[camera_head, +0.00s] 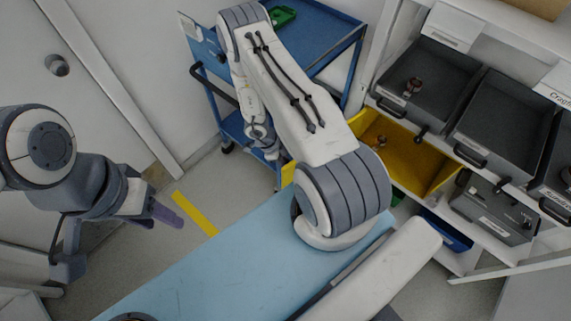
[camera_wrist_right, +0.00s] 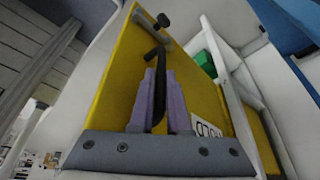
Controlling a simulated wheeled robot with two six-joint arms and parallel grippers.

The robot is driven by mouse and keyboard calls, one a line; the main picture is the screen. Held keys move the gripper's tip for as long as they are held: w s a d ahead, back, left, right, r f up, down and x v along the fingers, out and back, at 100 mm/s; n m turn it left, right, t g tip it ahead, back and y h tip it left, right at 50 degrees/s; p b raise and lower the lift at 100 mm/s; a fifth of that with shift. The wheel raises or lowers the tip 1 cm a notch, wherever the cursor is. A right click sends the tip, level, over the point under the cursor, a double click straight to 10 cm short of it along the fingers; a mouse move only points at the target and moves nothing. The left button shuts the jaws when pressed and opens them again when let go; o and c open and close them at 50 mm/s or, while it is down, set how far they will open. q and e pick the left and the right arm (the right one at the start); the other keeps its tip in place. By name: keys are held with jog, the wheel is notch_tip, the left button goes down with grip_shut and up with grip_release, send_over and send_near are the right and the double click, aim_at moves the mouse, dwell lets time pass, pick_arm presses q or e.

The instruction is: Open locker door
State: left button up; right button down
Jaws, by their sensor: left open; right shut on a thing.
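In the right wrist view, a yellow locker door (camera_wrist_right: 118,75) with a black handle (camera_wrist_right: 158,100) fills the middle. My right gripper (camera_wrist_right: 160,78) is shut on the handle, with its purple fingers on either side of it. A white label with dark letters shows low on the door, partly cut off by the gripper. In the head view my right gripper is hidden behind its arm; a small yellow patch (camera_head: 288,173) shows beside that arm, possibly the door. My left gripper (camera_head: 168,212) is open and empty over the floor at the left.
A yellow compartment (camera_head: 415,165) and grey bins (camera_head: 440,85) sit in the white shelf at the right. A blue cart (camera_head: 325,35) stands behind my right arm. A green object (camera_wrist_right: 213,55) shows beside the door. Clear floor lies near a yellow floor strip (camera_head: 195,214).

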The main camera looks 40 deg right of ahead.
jog(key=shift+d, duration=0.15)
jog(key=c, duration=0.9)
grip_release()
jog(key=v, duration=1)
jog(key=shift+w+a+r, duration=0.15)
jog(key=shift+a+r, duration=0.05)
jog(key=shift+a, duration=0.05)
